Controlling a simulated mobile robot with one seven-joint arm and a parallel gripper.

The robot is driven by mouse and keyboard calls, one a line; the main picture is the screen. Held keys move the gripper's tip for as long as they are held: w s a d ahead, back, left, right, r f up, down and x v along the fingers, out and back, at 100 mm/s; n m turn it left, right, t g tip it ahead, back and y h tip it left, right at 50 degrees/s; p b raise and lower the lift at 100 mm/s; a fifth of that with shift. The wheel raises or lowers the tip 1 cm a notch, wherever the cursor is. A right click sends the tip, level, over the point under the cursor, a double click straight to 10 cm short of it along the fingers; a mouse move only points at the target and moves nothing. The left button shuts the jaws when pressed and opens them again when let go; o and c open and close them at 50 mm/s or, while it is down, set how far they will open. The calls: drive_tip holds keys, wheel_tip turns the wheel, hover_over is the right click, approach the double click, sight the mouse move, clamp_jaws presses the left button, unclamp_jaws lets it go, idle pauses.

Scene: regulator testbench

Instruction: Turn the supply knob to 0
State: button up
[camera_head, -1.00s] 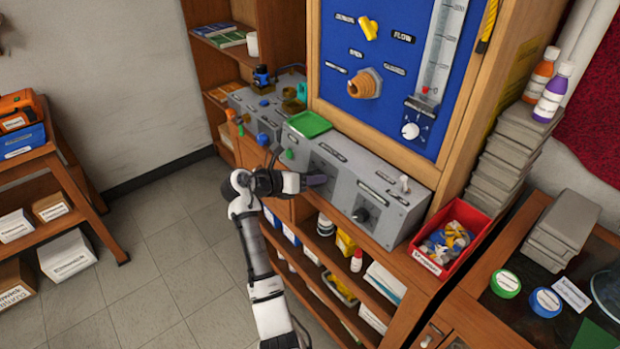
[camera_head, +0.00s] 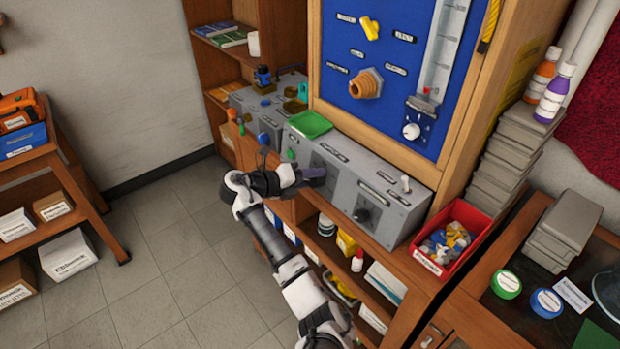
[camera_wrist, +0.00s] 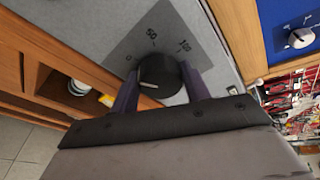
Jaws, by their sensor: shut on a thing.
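The supply knob (camera_wrist: 160,74) is a round black dial on the grey front panel, seen in the wrist view. Its white pointer line sits on the knob's left side and points left, slightly below the 0 mark. The marks 0, 50 and 100 are printed around it on a dark plate (camera_wrist: 166,32). My gripper (camera_wrist: 161,86) has one purple-grey finger on each side of the knob and is shut on it. In the head view my gripper (camera_head: 315,173) reaches the left dial of the grey console (camera_head: 337,160) and hides most of that dial.
A second black knob (camera_head: 361,215) and a toggle switch (camera_head: 405,184) are to the right on the same console. A green tray (camera_head: 313,124) lies on top. A red bin (camera_head: 452,240) stands at the console's right end. Shelves (camera_head: 385,313) are below.

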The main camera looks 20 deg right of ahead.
drive_tip(key=shift+f+n, duration=0.1)
drive_tip(key=shift+n, duration=0.2)
idle(0.4)
drive_tip(key=o, duration=1)
